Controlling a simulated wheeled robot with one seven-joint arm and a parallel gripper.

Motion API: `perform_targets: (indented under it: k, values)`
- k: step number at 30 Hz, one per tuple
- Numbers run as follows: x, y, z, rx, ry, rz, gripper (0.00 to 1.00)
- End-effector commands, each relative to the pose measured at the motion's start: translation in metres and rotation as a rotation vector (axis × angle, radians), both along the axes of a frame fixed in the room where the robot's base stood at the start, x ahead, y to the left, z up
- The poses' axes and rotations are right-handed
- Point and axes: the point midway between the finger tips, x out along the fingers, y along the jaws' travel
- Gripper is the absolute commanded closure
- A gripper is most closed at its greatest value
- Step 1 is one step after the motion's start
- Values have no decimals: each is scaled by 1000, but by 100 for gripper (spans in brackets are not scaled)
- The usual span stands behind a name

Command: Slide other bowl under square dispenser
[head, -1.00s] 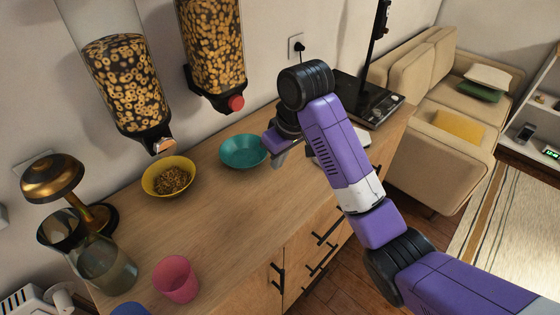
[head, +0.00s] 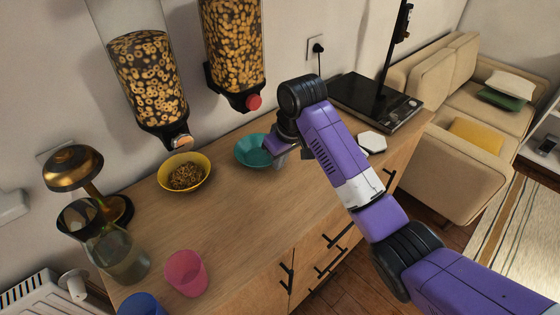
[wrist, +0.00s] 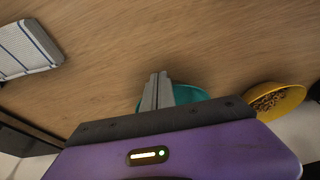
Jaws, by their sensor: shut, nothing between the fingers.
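The teal bowl (head: 252,150) stands empty on the wooden counter, below and slightly right of the square dispenser (head: 235,50) with the red knob. It also shows in the wrist view (wrist: 188,94), partly hidden behind my fingers. The yellow bowl (head: 204,164) holds cereal and stands under the round dispenser (head: 148,80); it also shows in the wrist view (wrist: 290,108). My gripper (head: 282,160) is shut and empty at the right side of the teal bowl. Its fingertips (wrist: 158,76) overlap the bowl's edge in the wrist view; I cannot tell if they touch it.
A brass lamp (head: 72,168), a glass carafe (head: 122,258), a pink cup (head: 186,273) and a blue cup (head: 140,305) stand at the left. The counter's middle (head: 240,215) is clear.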

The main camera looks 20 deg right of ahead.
Motion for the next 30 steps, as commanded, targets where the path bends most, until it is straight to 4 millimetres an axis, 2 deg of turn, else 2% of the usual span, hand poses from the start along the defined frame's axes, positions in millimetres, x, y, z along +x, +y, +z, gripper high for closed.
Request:
perform_targets:
  k: [12,30]
  values:
    - [35,9,0,-1,1,1,100]
    - [35,10,2,0,1,1,100]
